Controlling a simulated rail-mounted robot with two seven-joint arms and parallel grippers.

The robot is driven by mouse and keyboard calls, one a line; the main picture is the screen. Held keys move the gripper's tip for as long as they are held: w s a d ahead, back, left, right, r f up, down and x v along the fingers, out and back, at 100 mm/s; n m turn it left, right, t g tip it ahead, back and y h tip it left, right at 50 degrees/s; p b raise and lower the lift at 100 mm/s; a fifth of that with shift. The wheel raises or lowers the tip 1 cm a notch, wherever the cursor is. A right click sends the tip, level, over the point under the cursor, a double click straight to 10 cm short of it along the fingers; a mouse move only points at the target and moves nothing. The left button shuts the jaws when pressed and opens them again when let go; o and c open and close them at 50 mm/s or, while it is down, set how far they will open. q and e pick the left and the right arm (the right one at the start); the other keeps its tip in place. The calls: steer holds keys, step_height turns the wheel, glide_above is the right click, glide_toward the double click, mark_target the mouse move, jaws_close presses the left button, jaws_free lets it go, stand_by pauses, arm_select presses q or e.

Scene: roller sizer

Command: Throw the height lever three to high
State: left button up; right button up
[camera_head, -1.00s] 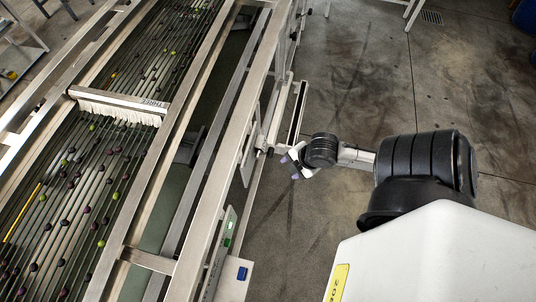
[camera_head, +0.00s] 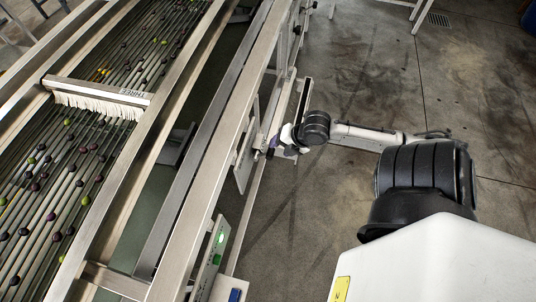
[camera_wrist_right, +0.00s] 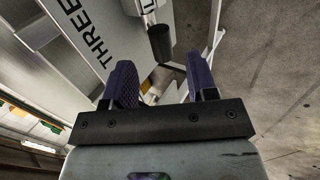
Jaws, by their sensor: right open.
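In the right wrist view, a black cylindrical lever handle (camera_wrist_right: 160,42) on a pale metal shaft stands ahead of my gripper, beside a grey plate (camera_wrist_right: 88,38) lettered "THREE". My right gripper (camera_wrist_right: 162,78) is open, with its two purple-blue padded fingers on either side of the line to the handle. The handle appears beyond the fingertips, not clasped. In the head view my right gripper (camera_head: 277,148) is at the side of the sizer's frame, next to a side plate (camera_head: 245,150). The lever is too small to make out clearly there. My left gripper is out of view.
The roller sizer (camera_head: 190,190) fills the left, with several olives on its rollers and a brush bar (camera_head: 98,90) marked "THREE". A control box with a green light (camera_head: 219,240) is on the near side rail. Open concrete floor (camera_head: 350,95) lies to the right.

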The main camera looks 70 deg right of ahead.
mark_target(268, 153)
steer(key=b+x, duration=0.1)
steer(key=x, duration=0.5)
steer(key=shift+w+f, duration=0.15)
steer(key=shift+f, duration=0.2)
steer(key=shift+w+f+b, duration=0.3)
steer(key=shift+f, duration=0.15)
steer(key=shift+w+f, duration=0.1)
steer(key=shift+f, duration=0.05)
steer(key=c, duration=0.6)
jaws_close()
